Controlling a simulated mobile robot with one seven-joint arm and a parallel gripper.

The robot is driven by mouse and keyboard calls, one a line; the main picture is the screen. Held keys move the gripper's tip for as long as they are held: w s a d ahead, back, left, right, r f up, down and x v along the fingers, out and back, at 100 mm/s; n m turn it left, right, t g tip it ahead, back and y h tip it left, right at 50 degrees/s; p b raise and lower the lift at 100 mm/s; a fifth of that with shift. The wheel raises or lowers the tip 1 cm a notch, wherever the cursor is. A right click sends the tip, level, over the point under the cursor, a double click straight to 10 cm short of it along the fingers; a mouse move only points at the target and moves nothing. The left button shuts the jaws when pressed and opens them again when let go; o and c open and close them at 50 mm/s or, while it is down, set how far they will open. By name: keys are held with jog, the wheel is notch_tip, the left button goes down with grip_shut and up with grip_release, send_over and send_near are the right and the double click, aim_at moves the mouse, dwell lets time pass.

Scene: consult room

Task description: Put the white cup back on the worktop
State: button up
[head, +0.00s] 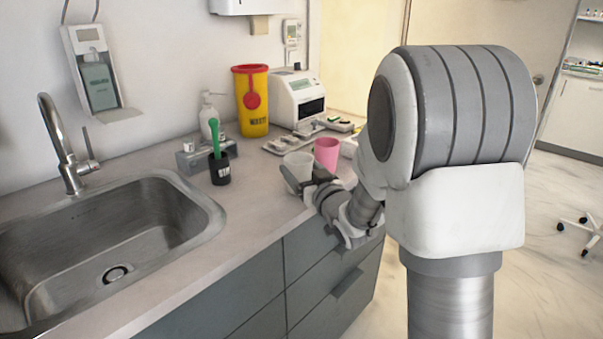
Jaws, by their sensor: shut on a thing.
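The white cup (299,163) is at the front edge of the worktop (258,199), left of a pink cup. My gripper (302,184) is shut on the white cup, and its fingers cover the cup's lower part. The cup looks upright or nearly so. I cannot tell whether its base touches the worktop or hangs a little above it. My arm comes in from the right, over the drawers.
The pink cup (327,153) stands close on the right. Behind are a flat tray (284,144), a white device (296,99) and a yellow waste bin (251,103). A black pot (219,169) stands left, near the sink (110,243). Bare worktop lies between pot and gripper.

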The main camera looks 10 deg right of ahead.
jog(key=shift+f, duration=0.1)
jog(key=o, duration=1.4)
jog(key=shift+c, duration=0.2)
